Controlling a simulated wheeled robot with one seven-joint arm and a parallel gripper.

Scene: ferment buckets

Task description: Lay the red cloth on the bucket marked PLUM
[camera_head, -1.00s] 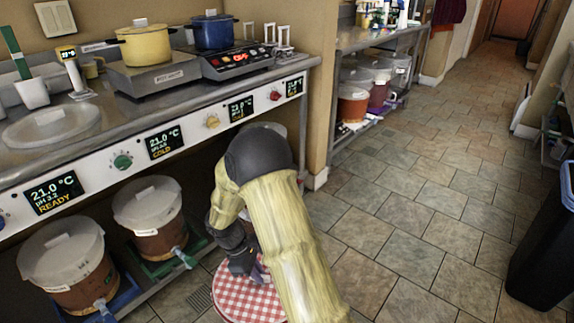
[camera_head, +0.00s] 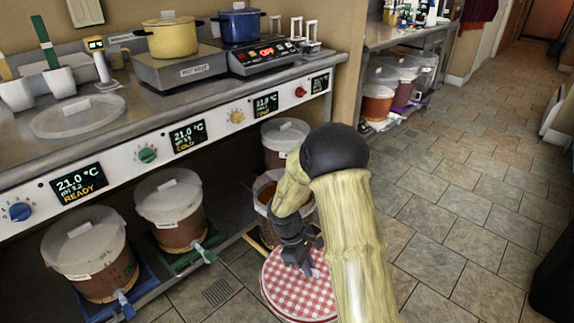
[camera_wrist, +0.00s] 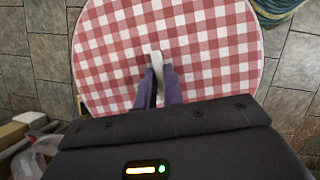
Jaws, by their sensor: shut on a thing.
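The red-and-white checked cloth (camera_head: 285,292) is spread out as a round, flat shape low in front of the shelf. It fills the upper middle of the wrist view (camera_wrist: 205,45). My gripper (camera_head: 306,266) is above it, its fingers shut on a pale raised piece at the cloth's middle, seen in the wrist view (camera_wrist: 157,83). Several buckets stand under the counter. A lidless bucket (camera_head: 268,190) with brown contents is behind my arm, partly hidden. Lidded buckets stand at the left (camera_head: 88,250), left middle (camera_head: 170,210) and back (camera_head: 284,140). I cannot read PLUM on any.
The counter (camera_head: 130,125) with screens and knobs overhangs the buckets. A yellow pot (camera_head: 170,38) and a blue pot (camera_head: 240,25) stand on it. More buckets (camera_head: 378,98) are on a far shelf. The tiled floor (camera_head: 450,170) at right is open.

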